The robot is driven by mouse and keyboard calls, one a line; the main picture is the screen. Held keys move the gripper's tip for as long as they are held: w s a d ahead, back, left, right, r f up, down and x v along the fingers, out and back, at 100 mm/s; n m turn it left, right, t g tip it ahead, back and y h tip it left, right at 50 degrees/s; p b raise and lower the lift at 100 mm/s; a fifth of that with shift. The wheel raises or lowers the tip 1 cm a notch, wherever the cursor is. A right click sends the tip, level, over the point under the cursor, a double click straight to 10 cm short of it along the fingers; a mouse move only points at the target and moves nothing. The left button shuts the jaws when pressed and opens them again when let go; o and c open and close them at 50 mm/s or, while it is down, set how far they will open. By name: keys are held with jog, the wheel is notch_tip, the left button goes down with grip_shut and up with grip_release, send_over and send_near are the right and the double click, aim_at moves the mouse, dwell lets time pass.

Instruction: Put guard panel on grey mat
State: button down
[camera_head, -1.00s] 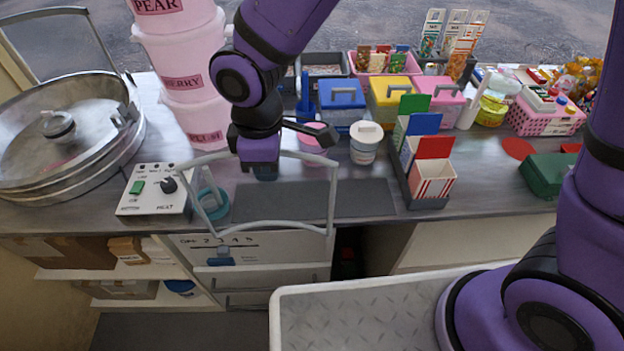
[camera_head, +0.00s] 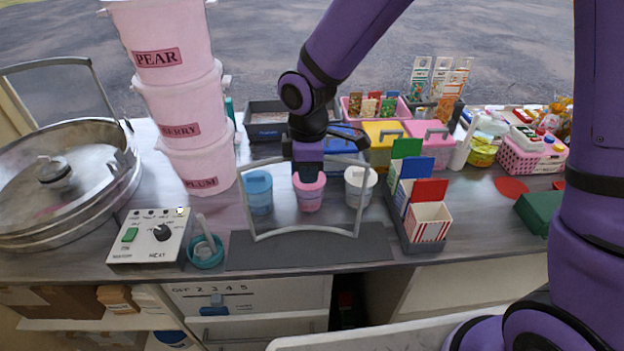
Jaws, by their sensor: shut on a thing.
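The guard panel (camera_head: 304,230) is a clear sheet in a pale grey curved frame. It stands roughly upright in the air or on its lower edge, in front of the cups. My gripper (camera_head: 308,174) is shut on its upper edge, with the fingertips partly hidden by the wrist. The dark grey mat (camera_head: 262,256) lies flat at the counter's front edge. The panel's lower edge appears over the mat's back part; I cannot tell whether it touches.
Behind the panel stand a blue cup (camera_head: 258,190), a pink cup (camera_head: 310,192) and a white cup (camera_head: 355,190). A control box (camera_head: 148,240) and a teal ring holder (camera_head: 206,252) are left of the mat. A rack of striped boxes (camera_head: 428,222) is to the right.

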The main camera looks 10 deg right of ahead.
aim_at(304, 202)
jog(key=shift+w+d+f, duration=0.15)
jog(key=shift+w+f, duration=0.05)
jog(key=shift+f, duration=0.4)
jog(key=shift+w+d+f, duration=0.15)
jog(key=shift+f, duration=0.5)
jog(key=shift+w+d+f, duration=0.15)
jog(key=shift+w+f, duration=0.05)
jog(key=shift+f, duration=0.5)
jog(key=c, duration=1.2)
grip_release()
